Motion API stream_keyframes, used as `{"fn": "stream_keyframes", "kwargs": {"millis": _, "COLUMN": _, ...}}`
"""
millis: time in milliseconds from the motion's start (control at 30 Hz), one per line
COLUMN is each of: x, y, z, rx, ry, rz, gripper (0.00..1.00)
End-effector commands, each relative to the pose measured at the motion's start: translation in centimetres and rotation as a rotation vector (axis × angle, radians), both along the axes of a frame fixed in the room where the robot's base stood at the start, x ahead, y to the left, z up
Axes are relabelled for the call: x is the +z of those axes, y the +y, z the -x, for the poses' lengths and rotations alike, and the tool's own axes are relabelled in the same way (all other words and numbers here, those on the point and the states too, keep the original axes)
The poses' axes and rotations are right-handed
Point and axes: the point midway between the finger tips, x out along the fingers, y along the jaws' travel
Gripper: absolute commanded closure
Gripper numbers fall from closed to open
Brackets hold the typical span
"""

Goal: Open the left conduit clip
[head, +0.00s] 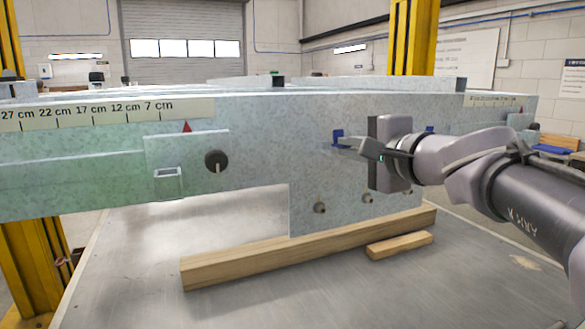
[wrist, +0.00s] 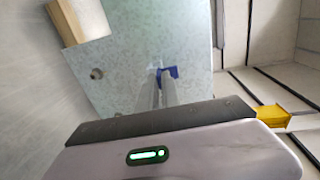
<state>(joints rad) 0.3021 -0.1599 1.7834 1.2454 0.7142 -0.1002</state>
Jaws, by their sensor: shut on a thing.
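The left conduit clip (head: 337,135) is a small blue part on the face of the galvanized trailer frame. It also shows in the wrist view (wrist: 173,71) at the fingertips. My gripper (head: 343,145) reaches in from the right and is shut on the clip; in the wrist view the fingers (wrist: 161,82) are close together against it and partly cover it. Whether the clip is open or shut cannot be made out. A second blue clip (head: 430,128) shows farther right on the frame, partly hidden behind my gripper body.
The frame (head: 250,120) spans the view, with a scale strip (head: 85,114), a black knob (head: 216,160) and two bolts (head: 320,207) low on its plate. Wooden blocks (head: 300,250) lie on the table (head: 150,290) below. Yellow posts (head: 412,40) stand behind.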

Motion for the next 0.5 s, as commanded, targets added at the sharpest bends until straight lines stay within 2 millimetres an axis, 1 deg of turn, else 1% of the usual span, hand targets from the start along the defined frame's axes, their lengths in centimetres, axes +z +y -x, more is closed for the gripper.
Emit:
{"fn": "stream_keyframes", "kwargs": {"millis": 33, "x": -0.8, "y": -0.1, "z": 0.0, "rx": -0.002, "ry": -0.026, "rz": -0.014, "gripper": 1.0}}
{"fn": "stream_keyframes", "kwargs": {"millis": 300, "x": -1.5, "y": 0.0, "z": -0.1, "rx": 0.0, "ry": -0.211, "rz": -0.076, "gripper": 1.0}}
{"fn": "stream_keyframes", "kwargs": {"millis": 500, "x": -1.9, "y": 0.0, "z": -0.1, "rx": 0.001, "ry": -0.305, "rz": -0.106, "gripper": 1.0}}
